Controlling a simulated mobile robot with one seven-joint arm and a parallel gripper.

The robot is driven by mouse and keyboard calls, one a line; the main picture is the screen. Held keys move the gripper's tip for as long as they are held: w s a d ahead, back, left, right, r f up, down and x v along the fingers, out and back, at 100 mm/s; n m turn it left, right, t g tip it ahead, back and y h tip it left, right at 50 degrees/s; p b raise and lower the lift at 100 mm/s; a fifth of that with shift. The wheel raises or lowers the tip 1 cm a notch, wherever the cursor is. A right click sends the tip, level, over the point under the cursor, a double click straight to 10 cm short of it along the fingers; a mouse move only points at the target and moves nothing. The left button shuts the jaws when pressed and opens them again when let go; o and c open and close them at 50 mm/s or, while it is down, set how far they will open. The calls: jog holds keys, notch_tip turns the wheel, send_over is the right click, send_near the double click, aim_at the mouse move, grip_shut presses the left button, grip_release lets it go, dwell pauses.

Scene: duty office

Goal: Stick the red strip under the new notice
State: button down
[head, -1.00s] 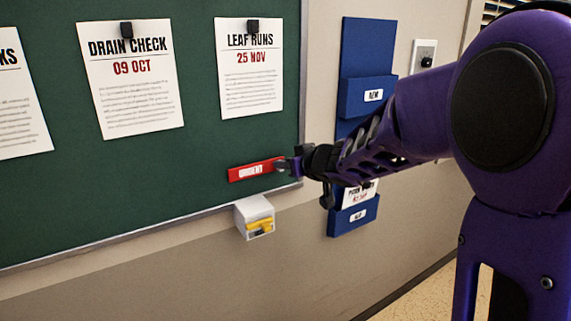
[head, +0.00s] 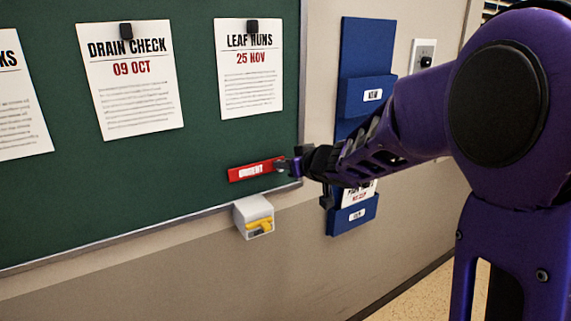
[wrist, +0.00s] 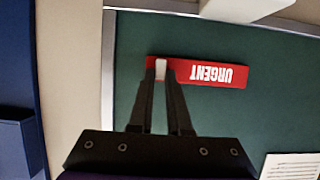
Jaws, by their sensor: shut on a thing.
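The red strip (head: 250,170), with white lettering reading URGENT, is in my gripper (head: 283,166), held by its right end in the head view. It lies near level in front of the green board's lower right part, below the LEAF RUNS 25 NOV notice (head: 249,85), with a band of bare board between them. In the wrist view, the strip (wrist: 215,75) shows upside down, with my gripper's fingers (wrist: 162,68) shut on one end. A notice corner (wrist: 290,166) shows at lower right there. I cannot tell whether the strip touches the board.
The DRAIN CHECK notice (head: 128,90) hangs left of LEAF RUNS, each under a black clip. A white box (head: 243,219) with a yellow item sits at the board's bottom edge (head: 130,238). Blue wall pockets (head: 365,95) stand right, the lower one (head: 345,222) holding a paper.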

jog(key=shift+w+a, duration=0.15)
jog(key=c, duration=0.8)
grip_release()
